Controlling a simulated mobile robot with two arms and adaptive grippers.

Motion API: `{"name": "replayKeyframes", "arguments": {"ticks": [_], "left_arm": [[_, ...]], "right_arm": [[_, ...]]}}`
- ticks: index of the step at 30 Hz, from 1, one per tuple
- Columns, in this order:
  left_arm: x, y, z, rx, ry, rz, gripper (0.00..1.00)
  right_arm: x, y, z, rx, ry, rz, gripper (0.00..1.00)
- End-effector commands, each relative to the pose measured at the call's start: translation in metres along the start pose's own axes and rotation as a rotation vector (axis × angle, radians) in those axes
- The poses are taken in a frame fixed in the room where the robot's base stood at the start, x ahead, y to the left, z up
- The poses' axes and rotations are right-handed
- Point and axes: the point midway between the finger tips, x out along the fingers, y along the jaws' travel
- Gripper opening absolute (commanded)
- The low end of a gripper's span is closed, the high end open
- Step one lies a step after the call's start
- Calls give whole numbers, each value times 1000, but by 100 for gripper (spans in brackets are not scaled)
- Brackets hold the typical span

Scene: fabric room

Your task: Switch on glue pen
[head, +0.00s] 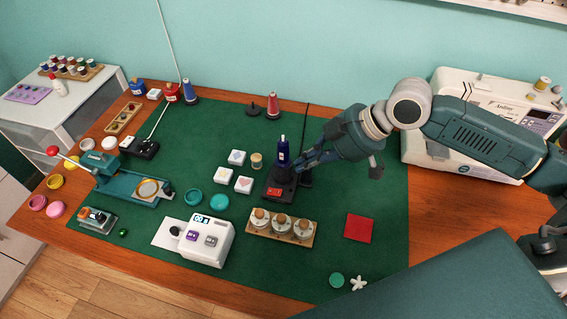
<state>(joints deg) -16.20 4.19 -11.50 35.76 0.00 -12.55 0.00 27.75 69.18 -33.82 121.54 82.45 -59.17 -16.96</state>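The glue pen (283,152) is dark blue and stands upright in a black base (281,184) on the green mat. A red switch (275,191) sits on the front of that base. I cannot tell its position. My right gripper (300,162) comes in from the right, with its fingers just right of the pen and above the base. The fingers are dark and small here, so I cannot tell whether they are open or shut, or touching the pen. My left gripper is not in view.
A wooden rack of corked jars (281,228) stands in front of the base. White square boxes (244,185) lie to its left. A sewing machine (480,125) stands at the back right. A red square (358,227) lies on the mat (385,190), with free room around it.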

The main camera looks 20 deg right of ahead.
Motion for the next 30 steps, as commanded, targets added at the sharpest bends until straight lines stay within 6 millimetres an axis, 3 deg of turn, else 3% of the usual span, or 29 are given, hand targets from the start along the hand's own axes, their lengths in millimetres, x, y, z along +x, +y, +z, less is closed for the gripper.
{"name": "replayKeyframes", "arguments": {"ticks": [3, 6, 16, 23, 30], "left_arm": [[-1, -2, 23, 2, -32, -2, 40], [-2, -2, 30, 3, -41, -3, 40], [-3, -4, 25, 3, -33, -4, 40], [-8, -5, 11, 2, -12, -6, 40], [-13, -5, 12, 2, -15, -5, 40]], "right_arm": [[0, 0, 0, 0, 0, -1, 0], [0, 0, 0, 0, 0, -1, 0], [10, 0, -1, 2, 2, -2, 0], [54, -2, -2, 3, 2, -6, 0], [104, -1, -2, 1, 1, -3, 0]]}}
